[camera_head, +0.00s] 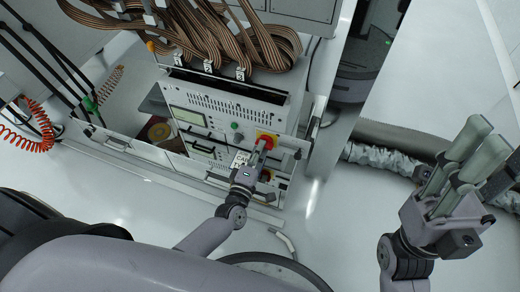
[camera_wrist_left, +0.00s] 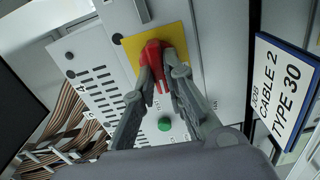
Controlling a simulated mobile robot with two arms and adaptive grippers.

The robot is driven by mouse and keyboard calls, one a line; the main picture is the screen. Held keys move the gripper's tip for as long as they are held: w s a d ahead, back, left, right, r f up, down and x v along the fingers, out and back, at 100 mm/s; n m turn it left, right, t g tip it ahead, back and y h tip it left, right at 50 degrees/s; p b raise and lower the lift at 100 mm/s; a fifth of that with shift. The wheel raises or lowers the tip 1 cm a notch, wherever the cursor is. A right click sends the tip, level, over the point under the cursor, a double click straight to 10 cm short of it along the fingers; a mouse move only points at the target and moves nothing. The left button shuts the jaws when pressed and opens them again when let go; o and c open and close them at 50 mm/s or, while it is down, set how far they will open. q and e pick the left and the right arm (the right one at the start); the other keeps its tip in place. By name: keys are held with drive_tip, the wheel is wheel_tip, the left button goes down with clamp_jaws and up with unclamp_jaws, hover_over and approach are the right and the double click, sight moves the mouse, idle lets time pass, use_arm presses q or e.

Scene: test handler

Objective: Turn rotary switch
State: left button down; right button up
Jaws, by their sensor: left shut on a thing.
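The rotary switch is a red knob (camera_head: 267,140) on a yellow plate (camera_head: 276,133), on the front panel of a rack unit in the head view. In the left wrist view the red knob (camera_wrist_left: 153,56) stands out from its yellow plate (camera_wrist_left: 132,47). My left gripper (camera_head: 261,153) reaches up to the panel. In the left wrist view its two fingers (camera_wrist_left: 160,75) are shut on the red knob, one on each side, and hide part of it. My right gripper (camera_head: 478,140) is raised at the right, away from the panel. Its finger gap is unclear.
A green button (camera_wrist_left: 165,124) sits near the knob. A second red knob (camera_head: 266,175) lies below, partly behind my left gripper. A label plate (camera_wrist_left: 283,85) hangs at the right in the wrist view. Brown ribbon cables (camera_head: 255,45) hang over the rack top.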

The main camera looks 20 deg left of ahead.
use_arm(q)
drive_tip(key=shift+n, duration=0.4)
drive_tip(key=c, duration=1.6)
unclamp_jaws()
drive_tip(key=shift+c, duration=0.2)
drive_tip(key=shift+s, duration=0.1)
drive_tip(key=s, duration=1.2)
drive_tip(key=shift+a, duration=0.25)
drive_tip(key=shift+w, duration=0.1)
